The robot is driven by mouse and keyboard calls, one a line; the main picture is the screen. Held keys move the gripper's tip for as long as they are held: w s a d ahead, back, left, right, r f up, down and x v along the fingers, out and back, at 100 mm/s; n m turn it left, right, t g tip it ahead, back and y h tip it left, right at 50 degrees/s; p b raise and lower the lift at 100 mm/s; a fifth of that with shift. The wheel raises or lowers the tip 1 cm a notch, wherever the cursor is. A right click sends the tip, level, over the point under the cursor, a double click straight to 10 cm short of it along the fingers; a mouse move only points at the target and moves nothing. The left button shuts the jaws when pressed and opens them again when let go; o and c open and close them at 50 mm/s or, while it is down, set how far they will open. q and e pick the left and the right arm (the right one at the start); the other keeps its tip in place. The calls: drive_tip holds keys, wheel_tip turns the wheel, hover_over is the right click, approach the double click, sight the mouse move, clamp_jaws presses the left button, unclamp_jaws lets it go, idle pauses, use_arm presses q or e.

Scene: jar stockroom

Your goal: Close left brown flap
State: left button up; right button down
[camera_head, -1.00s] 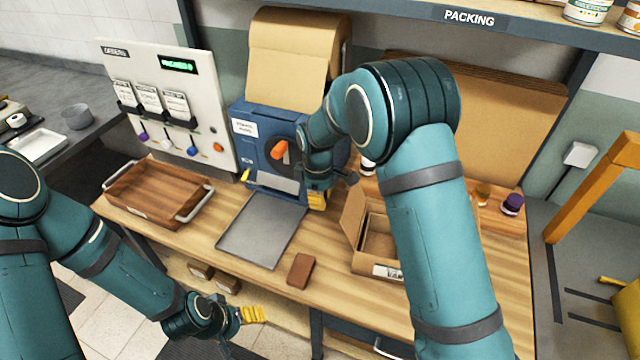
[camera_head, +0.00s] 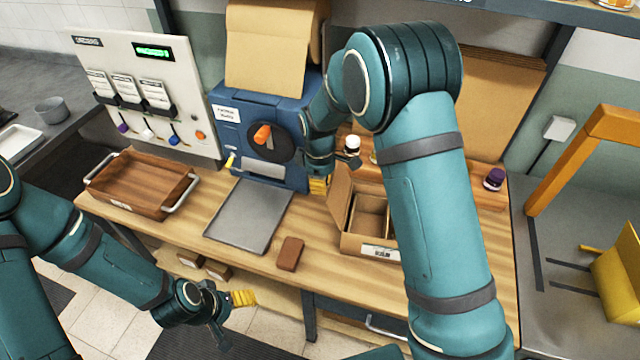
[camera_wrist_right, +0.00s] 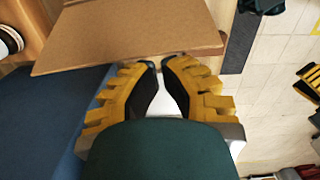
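An open brown carton (camera_head: 366,245) stands on the wooden bench, partly hidden by my right arm. Its left brown flap (camera_head: 340,196) stands up at the carton's left side. My right gripper (camera_head: 319,186) is just left of this flap, pointing down. In the right wrist view the brown flap (camera_wrist_right: 130,35) lies just beyond the yellow fingertips, which are nearly together with nothing visible between them. Contact with the flap cannot be told. My left gripper (camera_head: 242,298) is low in front of the bench, away from the carton; its finger opening is unclear.
A grey plate (camera_head: 248,215) and a small brown block (camera_head: 290,254) lie left of the carton. A blue machine (camera_head: 235,130) stands behind. A wooden tray (camera_head: 140,185) is at the left. A purple-lidded jar (camera_head: 494,179) is at the right.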

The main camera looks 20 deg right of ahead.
use_arm(q)
drive_tip(key=shift+f+b, duration=0.3)
drive_tip(key=shift+f, duration=0.15)
use_arm(e)
drive_tip(key=shift+s+d+r+y, duration=0.1)
drive_tip(key=shift+s+d+y, duration=0.05)
drive_tip(key=shift+d+y, duration=0.15)
